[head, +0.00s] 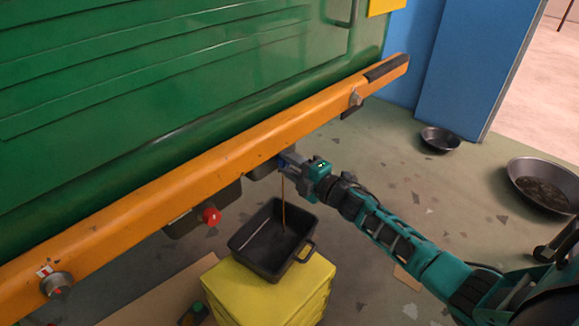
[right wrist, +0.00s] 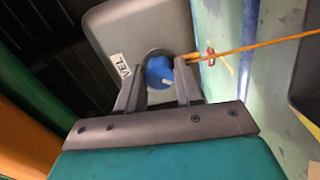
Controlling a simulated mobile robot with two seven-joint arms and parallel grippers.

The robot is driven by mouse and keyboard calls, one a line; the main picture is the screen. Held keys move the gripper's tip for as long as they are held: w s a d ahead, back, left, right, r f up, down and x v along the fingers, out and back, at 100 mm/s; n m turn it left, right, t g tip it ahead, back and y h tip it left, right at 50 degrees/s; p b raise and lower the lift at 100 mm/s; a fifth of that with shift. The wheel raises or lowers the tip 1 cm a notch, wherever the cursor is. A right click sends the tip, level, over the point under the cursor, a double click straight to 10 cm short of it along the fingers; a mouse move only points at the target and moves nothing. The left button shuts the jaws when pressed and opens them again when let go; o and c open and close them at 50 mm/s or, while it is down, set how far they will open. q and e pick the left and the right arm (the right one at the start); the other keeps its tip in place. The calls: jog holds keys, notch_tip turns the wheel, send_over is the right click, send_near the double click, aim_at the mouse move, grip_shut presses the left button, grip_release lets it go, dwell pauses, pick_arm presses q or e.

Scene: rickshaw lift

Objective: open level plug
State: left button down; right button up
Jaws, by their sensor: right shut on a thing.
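The blue level plug (right wrist: 158,72) sits at a round opening in a grey housing (right wrist: 115,30) beside a white label that partly reads "VEL". My right gripper (head: 288,161) reaches under the orange beam of the green vehicle and is shut on the plug. Its fingers (right wrist: 158,86) lie on both sides of the plug in the right wrist view. A thin amber stream (right wrist: 255,50) runs from the plug opening. In the head view the stream (head: 283,205) falls into a black pan (head: 244,237). My left gripper is not in view.
The pan stands on a yellow block (head: 250,298) below the orange beam (head: 150,205). A red knob (head: 211,216) is on another dark housing to the left. A small round pan (head: 440,133) and a larger one (head: 520,180) lie on the floor at right.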

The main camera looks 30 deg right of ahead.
jog(key=shift+f+n, duration=0.1)
jog(key=shift+n, duration=0.4)
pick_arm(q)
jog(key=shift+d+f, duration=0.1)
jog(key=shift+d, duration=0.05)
pick_arm(e)
jog(key=shift+n, duration=0.4)
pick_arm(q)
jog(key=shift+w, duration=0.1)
pick_arm(e)
jog(key=o, duration=1)
jog(key=shift+o, duration=0.2)
jog(key=shift+s+d, duration=0.15)
jog(key=shift+s, duration=0.35)
pick_arm(q)
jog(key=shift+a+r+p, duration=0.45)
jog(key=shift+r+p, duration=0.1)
jog(key=shift+p, duration=0.5)
pick_arm(e)
jog(key=v, duration=1.2)
